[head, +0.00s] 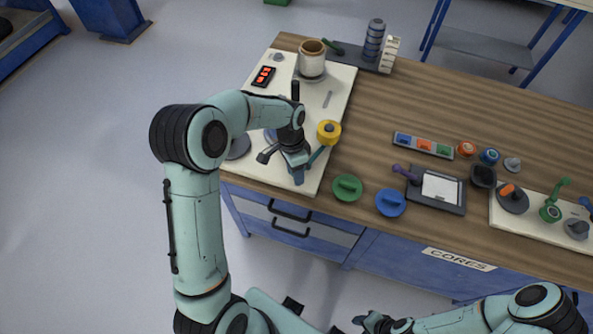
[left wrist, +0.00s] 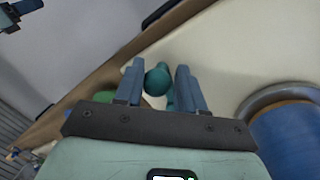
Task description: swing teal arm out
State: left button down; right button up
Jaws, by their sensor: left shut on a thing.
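The teal arm (head: 317,157) shows as a short slanted bar beside my left gripper, below a yellow roller (head: 329,132), on the white board at the table's left end. My left gripper (head: 297,177) reaches down there with its blue fingers. In the left wrist view, a round teal knob (left wrist: 157,81) of the arm sits between the fingers of my left gripper (left wrist: 163,78), which is shut on it. The gripper hides much of the arm in the head view. My right gripper (head: 370,321) is at the bottom edge, off the table; its jaws are too small to judge.
Green (head: 347,187) and blue (head: 390,202) round pieces lie right of the white board (head: 338,92). Bare wood (head: 420,95) lies mid-table.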

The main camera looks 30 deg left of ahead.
pick_arm(q)
jog(key=shift+d, duration=0.35)
jog(key=c, duration=0.9)
grip_release()
jog(key=shift+r, duration=0.1)
jog(key=shift+o, duration=0.2)
pick_arm(e)
jog(key=shift+d, duration=0.1)
pick_arm(q)
jog(key=shift+a, duration=0.15)
notch_tip(320, 180, up, 13)
jog(key=w+a+p, duration=0.1)
jog(key=a, duration=0.1)
jog(key=shift+w, duration=0.2)
pick_arm(e)
jog(key=shift+w+r, duration=0.7)
jog(key=shift+r, duration=0.2)
